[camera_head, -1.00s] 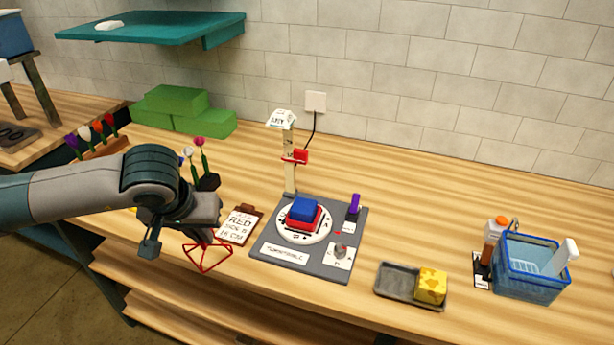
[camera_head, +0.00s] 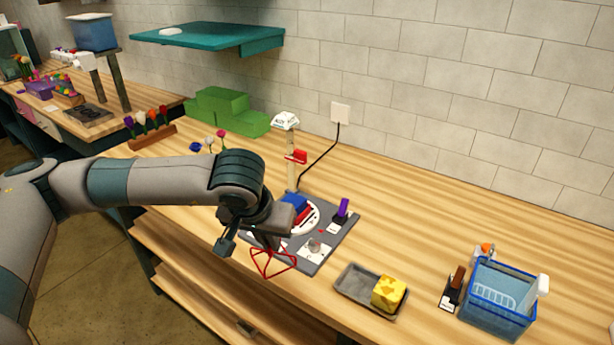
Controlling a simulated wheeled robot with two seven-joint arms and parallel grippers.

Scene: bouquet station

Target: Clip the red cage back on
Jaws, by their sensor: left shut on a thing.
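The red wire cage (camera_head: 273,264) hangs below my left gripper (camera_head: 268,240), which is shut on it. The cage shows at the front left of the grey turntable base (camera_head: 338,233), by the bench's front edge; its height above the bench is hard to tell. On the base, a block with a blue top and red lower part (camera_head: 297,208) sits on the white round plate (camera_head: 313,222). My gripper hides part of the plate and base. A post with a red clip (camera_head: 296,157) rises behind them. My right gripper is out of view.
A grey tray with a yellow sponge (camera_head: 388,293) lies right of the base. A blue basket (camera_head: 496,300) stands farther right. Green foam blocks (camera_head: 228,112) and several flowers (camera_head: 150,124) are at the back left. The bench behind the tray is clear.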

